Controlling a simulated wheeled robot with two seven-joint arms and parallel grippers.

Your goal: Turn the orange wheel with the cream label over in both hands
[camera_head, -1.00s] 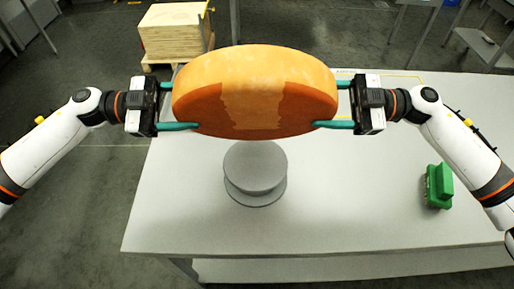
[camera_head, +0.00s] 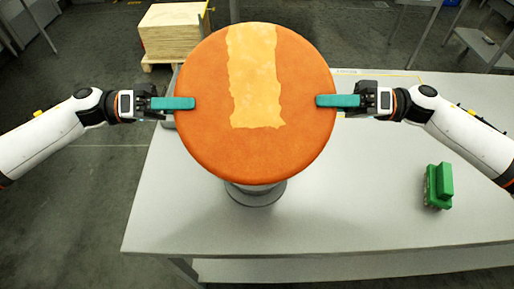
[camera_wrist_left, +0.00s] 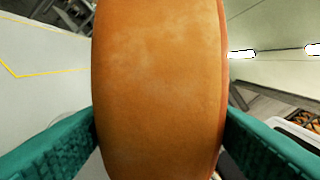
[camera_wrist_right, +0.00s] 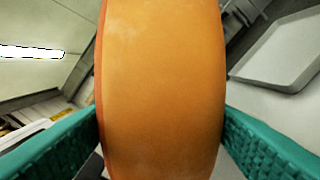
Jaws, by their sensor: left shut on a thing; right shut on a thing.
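The orange wheel (camera_head: 255,155) is held up above the table, one round face toward the head camera. A ragged cream label (camera_head: 255,75) runs from its top rim to just below the middle of that face. My left gripper (camera_head: 185,103) is shut on the wheel's left edge, and my right gripper (camera_head: 325,101) is shut on its right edge. The wheel's rim fills the middle of the left wrist view (camera_wrist_left: 160,90) and the right wrist view (camera_wrist_right: 162,90), between teal fingers. The far face is hidden.
A grey round stand (camera_head: 262,193) is on the table (camera_head: 340,215) below the wheel, partly hidden by it. A green brush-like block (camera_head: 440,187) lies at the table's right. A wooden crate (camera_head: 165,35) stands on the floor behind. The table's front is clear.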

